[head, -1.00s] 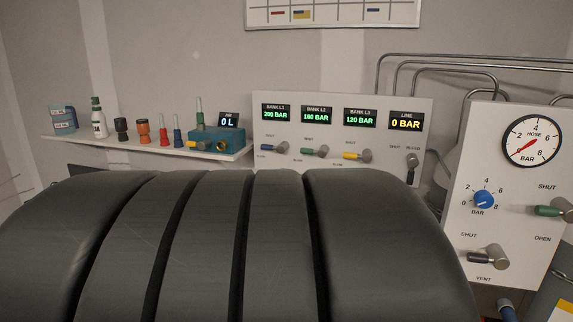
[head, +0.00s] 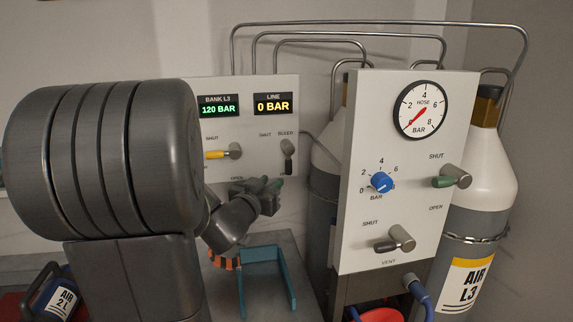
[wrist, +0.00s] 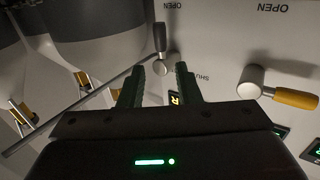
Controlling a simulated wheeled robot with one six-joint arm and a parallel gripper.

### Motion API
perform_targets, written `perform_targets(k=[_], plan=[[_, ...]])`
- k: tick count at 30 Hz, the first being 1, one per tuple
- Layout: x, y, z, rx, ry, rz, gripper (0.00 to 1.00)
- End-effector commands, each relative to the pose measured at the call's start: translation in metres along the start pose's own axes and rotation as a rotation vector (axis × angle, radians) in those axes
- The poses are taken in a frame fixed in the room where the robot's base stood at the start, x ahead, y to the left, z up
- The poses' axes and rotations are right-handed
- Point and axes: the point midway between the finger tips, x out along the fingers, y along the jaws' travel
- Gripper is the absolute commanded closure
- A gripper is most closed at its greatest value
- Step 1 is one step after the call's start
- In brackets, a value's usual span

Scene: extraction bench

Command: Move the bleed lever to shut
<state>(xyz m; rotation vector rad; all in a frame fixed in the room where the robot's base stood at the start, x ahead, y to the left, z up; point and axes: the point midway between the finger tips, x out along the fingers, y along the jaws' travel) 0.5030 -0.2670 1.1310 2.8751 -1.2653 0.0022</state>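The bleed lever (head: 288,157) is on the white bank panel (head: 262,158), right of the yellow-handled L3 lever. Its dark handle hangs down from its grey hub, below the word BLEED; SHUT is printed to the left. In the wrist view, which is turned over, the bleed lever (wrist: 160,40) points up, just beyond my fingertips. My gripper (wrist: 162,72) is open with nothing between its fingers. In the head view my gripper (head: 272,184) is just below the lever; contact cannot be told.
The yellow L3 lever (head: 226,154) is close on the left; it also shows in the wrist view (wrist: 290,97). The hose panel (head: 408,170) with dial, blue knob and two levers stands right. Gas cylinders (head: 478,180) stand behind it. A teal stand (head: 266,252) is below my wrist.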

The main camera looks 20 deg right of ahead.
Motion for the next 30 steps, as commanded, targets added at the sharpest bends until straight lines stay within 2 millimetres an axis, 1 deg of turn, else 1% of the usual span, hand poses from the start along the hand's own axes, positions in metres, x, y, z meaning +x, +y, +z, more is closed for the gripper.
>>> perform_targets(k=[5, 12, 18, 21, 24, 30], plan=[[0.027, 0.001, 0.001, -0.002, -0.002, 0.001, 0.70], [0.076, 0.000, 0.001, -0.002, -0.002, -0.001, 0.70], [0.110, 0.000, 0.000, -0.002, -0.002, -0.002, 0.70], [0.122, -0.001, 0.000, -0.001, -0.002, -0.003, 0.70], [0.128, -0.001, 0.000, -0.001, -0.001, -0.003, 0.70], [0.133, -0.001, 0.001, -0.001, -0.001, -0.004, 0.70]])
